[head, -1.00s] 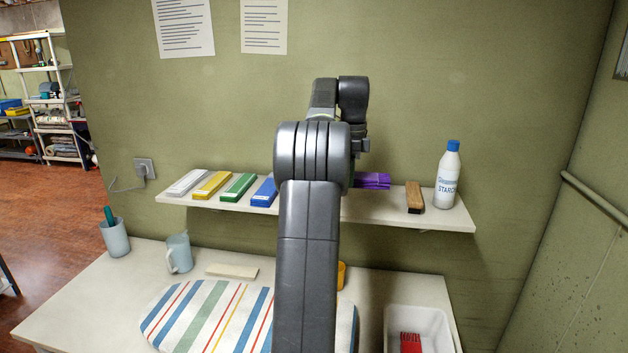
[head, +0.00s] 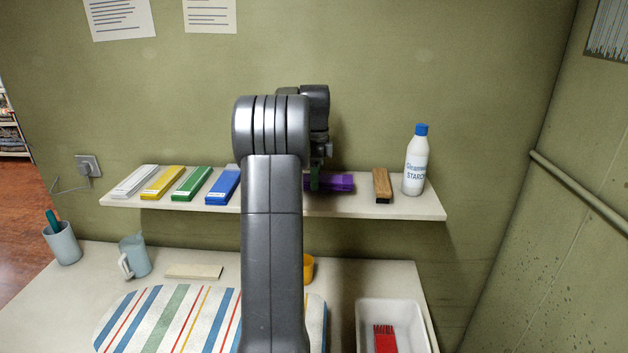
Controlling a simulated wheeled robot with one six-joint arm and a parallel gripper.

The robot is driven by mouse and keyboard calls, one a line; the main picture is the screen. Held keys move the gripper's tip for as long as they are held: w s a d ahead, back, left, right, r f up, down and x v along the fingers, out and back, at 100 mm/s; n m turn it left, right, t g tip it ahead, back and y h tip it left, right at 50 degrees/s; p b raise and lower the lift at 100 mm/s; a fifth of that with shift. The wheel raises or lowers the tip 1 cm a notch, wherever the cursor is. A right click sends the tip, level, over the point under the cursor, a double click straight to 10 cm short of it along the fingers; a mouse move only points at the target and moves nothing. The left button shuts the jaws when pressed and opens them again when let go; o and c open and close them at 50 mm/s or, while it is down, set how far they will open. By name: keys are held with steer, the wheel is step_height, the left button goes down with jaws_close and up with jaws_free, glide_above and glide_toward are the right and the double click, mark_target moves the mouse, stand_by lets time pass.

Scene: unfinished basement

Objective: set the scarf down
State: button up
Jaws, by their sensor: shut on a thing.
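A folded purple scarf (head: 338,183) is at the wall shelf (head: 290,204), between the blue scarf (head: 223,183) and a wooden brush (head: 382,185). My gripper (head: 317,180) is shut on it, near its left part. My arm hides much of the gripper and the scarf's left end. The purple scarf looks level and at or very close to the shelf top; I cannot tell whether it touches. White (head: 135,180), yellow (head: 163,182) and green (head: 191,183) folded scarves lie in a row on the shelf's left.
A starch bottle (head: 415,162) stands at the shelf's right end. Below, a table holds a striped ironing board (head: 165,318), a mug (head: 134,258), a pen cup (head: 62,244) and a white bin (head: 365,315) with a red scarf (head: 385,338) inside. A wall pipe runs at right.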

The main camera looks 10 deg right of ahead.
steer(key=shift+f, duration=0.9)
steer(key=shift+f, duration=0.15)
steer(key=o, duration=1)
step_height(320, 180, up, 12)
steer(key=shift+r+b, duration=0.15)
steer(key=shift+b, duration=0.2)
